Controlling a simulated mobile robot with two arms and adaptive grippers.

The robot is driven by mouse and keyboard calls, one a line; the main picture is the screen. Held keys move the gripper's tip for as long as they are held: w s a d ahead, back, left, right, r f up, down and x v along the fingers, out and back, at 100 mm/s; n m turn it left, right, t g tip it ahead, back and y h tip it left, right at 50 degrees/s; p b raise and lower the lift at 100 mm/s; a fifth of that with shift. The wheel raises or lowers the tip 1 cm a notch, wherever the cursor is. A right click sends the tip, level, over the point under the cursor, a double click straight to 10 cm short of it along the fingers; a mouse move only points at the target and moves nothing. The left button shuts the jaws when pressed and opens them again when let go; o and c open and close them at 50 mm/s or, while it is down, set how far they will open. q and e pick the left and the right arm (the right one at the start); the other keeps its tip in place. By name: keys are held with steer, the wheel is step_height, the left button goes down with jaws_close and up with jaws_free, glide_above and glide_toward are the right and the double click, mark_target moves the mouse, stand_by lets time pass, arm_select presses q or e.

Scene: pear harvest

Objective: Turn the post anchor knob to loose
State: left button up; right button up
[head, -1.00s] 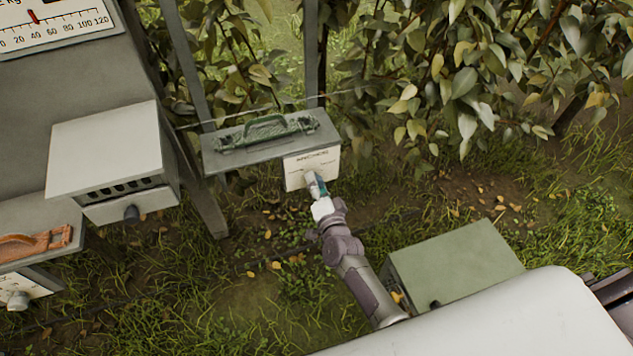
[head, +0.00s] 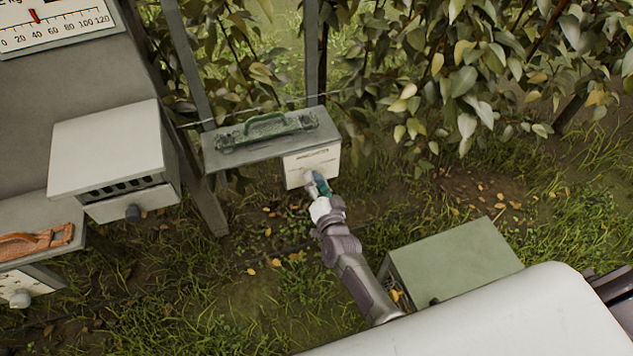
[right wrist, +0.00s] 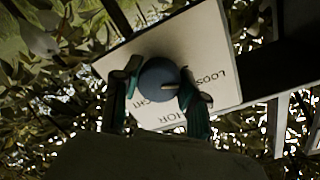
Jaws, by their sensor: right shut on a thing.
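The post anchor knob (right wrist: 158,80) is a round blue-grey knob on a white label plate (right wrist: 205,45). A pale pointer mark on it points right, towards the partly visible word "LOOS" in the right wrist view. My right gripper (right wrist: 157,92) is shut on the knob, one teal finger on each side. In the head view my right gripper (head: 318,187) covers much of the knob. My left gripper is not in view.
A green handle (head: 265,127) lies on the grey box. A grey vented box (head: 105,150) with a dark knob stands left, under a dial scale (head: 55,25). A green box (head: 455,262) is right of my arm. Leafy branches (head: 470,70) hang behind.

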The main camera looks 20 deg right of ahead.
steer(key=o, duration=1.1)
steer(key=shift+o, duration=0.2)
steer(key=shift+s, duration=0.1)
steer(key=s, duration=1.2)
steer(key=shift+a+r, duration=0.2)
steer(key=shift+r, duration=0.1)
steer(key=shift+w, duration=0.1)
